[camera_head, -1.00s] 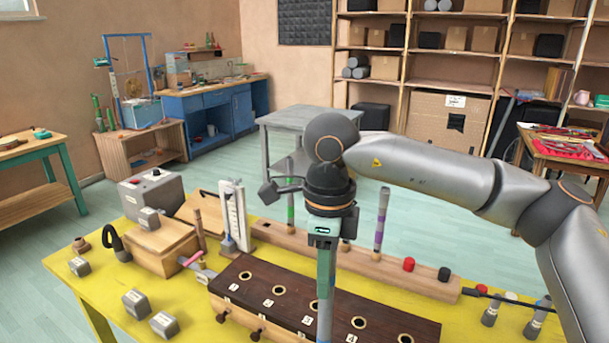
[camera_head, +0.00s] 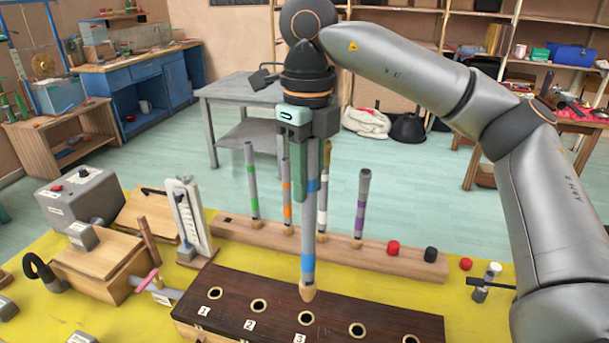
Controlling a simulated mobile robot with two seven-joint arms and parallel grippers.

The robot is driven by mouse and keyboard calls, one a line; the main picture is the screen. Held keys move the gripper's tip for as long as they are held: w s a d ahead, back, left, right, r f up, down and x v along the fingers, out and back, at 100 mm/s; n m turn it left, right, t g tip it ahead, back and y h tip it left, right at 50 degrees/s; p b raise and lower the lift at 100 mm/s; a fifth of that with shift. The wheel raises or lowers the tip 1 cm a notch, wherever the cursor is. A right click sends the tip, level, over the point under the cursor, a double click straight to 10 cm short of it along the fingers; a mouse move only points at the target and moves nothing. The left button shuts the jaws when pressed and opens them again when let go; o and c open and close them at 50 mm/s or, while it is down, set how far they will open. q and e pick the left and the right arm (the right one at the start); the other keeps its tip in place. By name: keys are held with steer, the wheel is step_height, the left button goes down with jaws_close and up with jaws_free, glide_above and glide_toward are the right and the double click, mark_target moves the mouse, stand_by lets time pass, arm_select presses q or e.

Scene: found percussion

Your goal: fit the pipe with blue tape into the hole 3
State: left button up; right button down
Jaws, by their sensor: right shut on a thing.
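The pipe with blue tape (camera_head: 308,240) is grey with blue bands and a pale tapered lower end. My right gripper (camera_head: 309,190) is shut on its upper part and holds it nearly upright. The pipe's lower end shows just behind hole 3 (camera_head: 305,318) in the picture, above the dark wooden box (camera_head: 280,322). It appears to be outside the hole, but the exact height of the gap is hard to tell. The label 3 is in front of that hole. My left gripper is not in view.
Pipes with green (camera_head: 252,180), orange (camera_head: 287,195) and purple (camera_head: 361,205) bands stand in a wooden rail (camera_head: 330,249) behind the box. A pale pipe is partly hidden by the gripper. Red and black caps are on the rail's right; a wooden case stands left.

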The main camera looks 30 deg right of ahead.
mark_target(306, 226)
steer(key=shift+w, duration=0.15)
step_height(306, 226, down, 5)
steer(key=b, duration=0.4)
steer(key=shift+f, duration=0.45)
stand_by(1.3)
steer(key=shift+f+b, duration=1.3)
steer(key=shift+f, duration=0.5)
steer(key=c, duration=0.6)
jaws_free()
steer(key=shift+o, duration=0.2)
